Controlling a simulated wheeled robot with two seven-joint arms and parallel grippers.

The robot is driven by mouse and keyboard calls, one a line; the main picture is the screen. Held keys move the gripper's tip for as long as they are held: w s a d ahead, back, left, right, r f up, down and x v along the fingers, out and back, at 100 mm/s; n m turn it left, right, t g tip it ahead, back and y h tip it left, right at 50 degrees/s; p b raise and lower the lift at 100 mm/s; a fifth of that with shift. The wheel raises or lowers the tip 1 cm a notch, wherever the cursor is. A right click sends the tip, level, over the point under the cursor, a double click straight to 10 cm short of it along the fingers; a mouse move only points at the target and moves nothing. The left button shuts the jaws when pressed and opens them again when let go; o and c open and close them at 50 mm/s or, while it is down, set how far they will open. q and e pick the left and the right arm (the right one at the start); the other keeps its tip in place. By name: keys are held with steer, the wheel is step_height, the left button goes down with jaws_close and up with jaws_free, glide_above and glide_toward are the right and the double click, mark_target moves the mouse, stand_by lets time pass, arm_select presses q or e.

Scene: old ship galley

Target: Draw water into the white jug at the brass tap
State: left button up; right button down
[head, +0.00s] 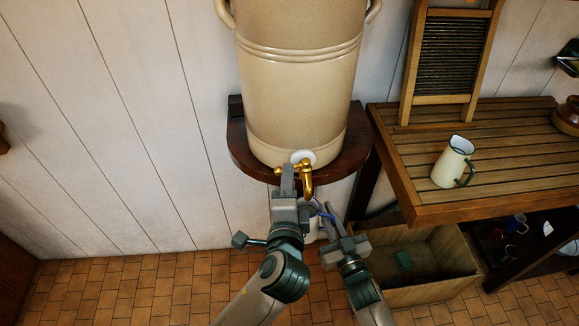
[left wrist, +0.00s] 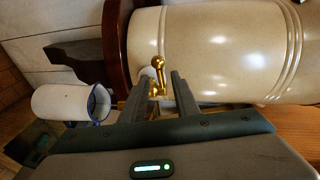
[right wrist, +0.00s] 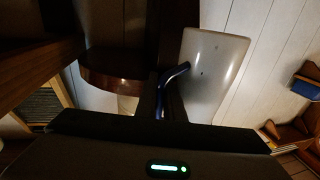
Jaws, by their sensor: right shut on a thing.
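The brass tap (head: 307,181) sits low on the big tan stoneware crock; it also shows in the left wrist view (left wrist: 158,66). My left gripper (head: 288,178) is at the tap, its two fingers apart with the brass handle between them in the left wrist view. The white jug (left wrist: 62,103) has a blue rim and blue handle. It hangs upright below the tap, apart from it. My right gripper (head: 332,222) is shut on its blue handle (right wrist: 172,80). In the head view the grippers hide most of the jug. Its inside cannot be made out.
The crock (head: 297,90) stands on a dark wooden wall shelf (head: 240,150). To the right, a slatted table (head: 410,150) bears a cream jug with a green handle (head: 452,165) and a washboard (head: 452,55). A wooden crate (head: 430,290) is on the tiled floor below.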

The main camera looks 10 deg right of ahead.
arm_select(q)
steer(key=shift+x, duration=2.55)
jaws_close()
